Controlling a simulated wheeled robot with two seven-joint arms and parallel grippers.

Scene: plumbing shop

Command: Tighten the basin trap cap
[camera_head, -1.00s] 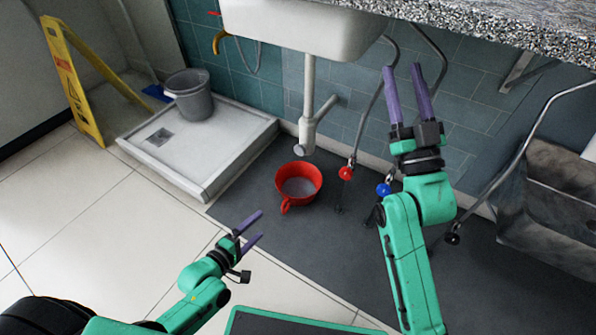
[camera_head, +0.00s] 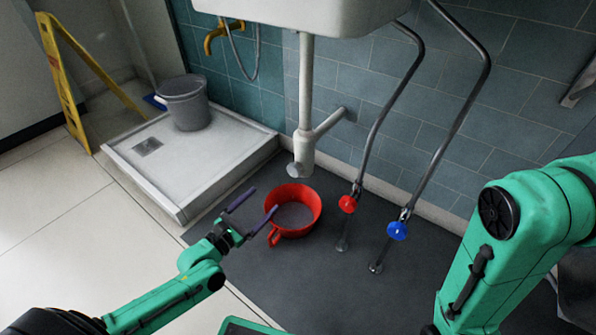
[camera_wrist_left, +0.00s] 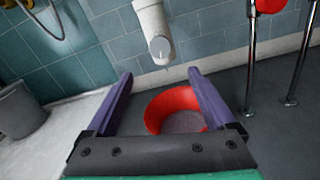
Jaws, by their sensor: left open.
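The basin trap (camera_head: 304,150) is a white pipe that hangs under the basin (camera_head: 310,14), with an arm running to the wall. Its grey cap (camera_head: 295,170) is at the bottom end, above and behind a red bowl (camera_head: 292,210) on the floor. In the left wrist view the cap (camera_wrist_left: 160,47) shows beyond the fingers, near the top middle. My left gripper (camera_head: 256,213) is open and empty, left of the red bowl and lower in the picture than the cap. My right arm is at the right edge; its gripper is out of the picture.
Two supply pipes with a red valve (camera_head: 347,204) and a blue valve (camera_head: 397,230) stand right of the trap. A white shower tray (camera_head: 190,160) with a grey bucket (camera_head: 184,103) is at the left.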

